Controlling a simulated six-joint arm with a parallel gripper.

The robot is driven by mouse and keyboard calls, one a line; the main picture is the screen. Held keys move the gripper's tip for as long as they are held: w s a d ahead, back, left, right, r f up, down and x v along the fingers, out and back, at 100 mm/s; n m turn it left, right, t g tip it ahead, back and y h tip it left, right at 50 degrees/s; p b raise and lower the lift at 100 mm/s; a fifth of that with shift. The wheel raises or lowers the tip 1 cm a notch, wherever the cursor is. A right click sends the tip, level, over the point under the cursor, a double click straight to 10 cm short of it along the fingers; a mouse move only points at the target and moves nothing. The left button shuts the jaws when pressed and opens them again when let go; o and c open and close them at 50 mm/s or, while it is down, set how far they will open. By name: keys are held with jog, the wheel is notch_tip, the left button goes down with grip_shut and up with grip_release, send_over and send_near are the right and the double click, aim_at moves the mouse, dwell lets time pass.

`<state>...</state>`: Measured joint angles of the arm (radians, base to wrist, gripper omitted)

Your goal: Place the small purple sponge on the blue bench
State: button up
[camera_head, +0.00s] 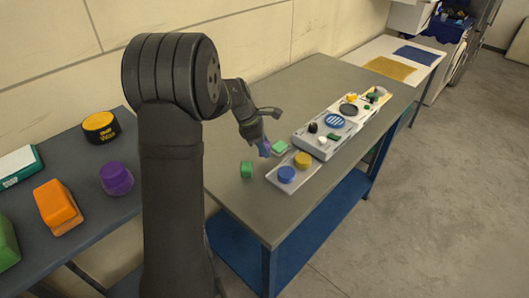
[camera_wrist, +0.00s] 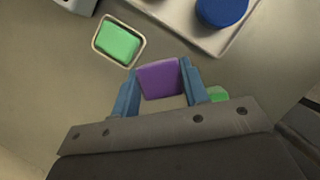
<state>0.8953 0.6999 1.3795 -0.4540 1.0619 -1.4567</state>
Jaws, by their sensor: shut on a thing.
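My gripper (camera_head: 265,149) is over the grey top of the blue-framed bench (camera_head: 325,80), pointing down. In the wrist view, its blue fingers (camera_wrist: 160,88) are shut on the small purple sponge (camera_wrist: 159,77), one finger on each side. The sponge is hard to make out in the head view, where the fingers largely hide it. Whether it touches the bench top or hangs just above it, I cannot tell.
A green sponge in a shallow dish (camera_head: 280,148) is close by. A green block (camera_head: 247,170) stands left of my gripper. A tray with blue (camera_head: 287,174) and yellow tins lies to the right. A long grey tray (camera_head: 322,146) holds several items. The bench's back left is clear.

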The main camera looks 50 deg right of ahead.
jog(key=shift+f, duration=1.6)
jog(key=shift+f, duration=0.2)
jog(key=o, duration=0.7)
jog(key=shift+c, duration=0.2)
jog(key=v, duration=1.2)
jog(key=shift+r, duration=0.2)
jog(key=shift+f, duration=0.1)
